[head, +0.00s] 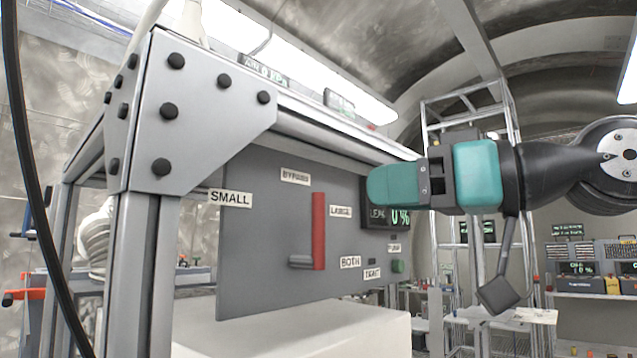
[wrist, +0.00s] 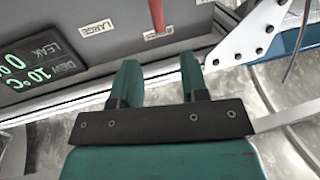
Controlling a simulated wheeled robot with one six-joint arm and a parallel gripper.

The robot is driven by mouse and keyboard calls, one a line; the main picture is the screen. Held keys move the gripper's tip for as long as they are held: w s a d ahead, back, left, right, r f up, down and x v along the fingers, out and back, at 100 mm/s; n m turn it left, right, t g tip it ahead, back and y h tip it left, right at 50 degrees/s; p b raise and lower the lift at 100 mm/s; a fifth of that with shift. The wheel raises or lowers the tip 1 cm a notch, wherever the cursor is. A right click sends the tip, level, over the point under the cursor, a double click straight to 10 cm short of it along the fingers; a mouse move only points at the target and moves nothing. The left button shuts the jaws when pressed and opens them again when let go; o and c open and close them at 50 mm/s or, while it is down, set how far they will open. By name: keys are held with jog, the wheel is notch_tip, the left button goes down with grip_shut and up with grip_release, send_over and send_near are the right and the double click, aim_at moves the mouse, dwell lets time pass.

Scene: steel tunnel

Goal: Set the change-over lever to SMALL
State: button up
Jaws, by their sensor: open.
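The change-over lever is a red bar (head: 319,230) on a grey panel (head: 255,250) in the head view. It stands upright above a grey hub (head: 300,262), its free end toward the BYPASS label (head: 295,177). The SMALL label (head: 230,198) is on the left, LARGE (head: 341,212) on the right, BOTH (head: 350,262) below. My teal gripper (head: 378,187) is to the right of the lever, apart from it. In the wrist view its two fingers (wrist: 158,78) are spread with nothing between them, and the red lever (wrist: 157,14) shows beyond them at the top edge.
A display (head: 388,215) reading LEAK 0 % and a green knob (head: 397,266) sit on the panel's right side. A bolted metal frame (head: 190,115) surrounds the panel, with a beam along its top. A dark cable (head: 25,170) hangs at far left.

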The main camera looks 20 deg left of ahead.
aim_at(324, 197)
jog(key=a+p, duration=0.1)
jog(key=a, duration=0.2)
jog(key=w+a+p, duration=0.1)
jog(key=a, duration=0.2)
jog(key=a+p, duration=0.1)
jog(key=a, duration=0.2)
jog(key=shift+w+a, duration=0.2)
jog(key=shift+w, duration=0.2)
grip_shut()
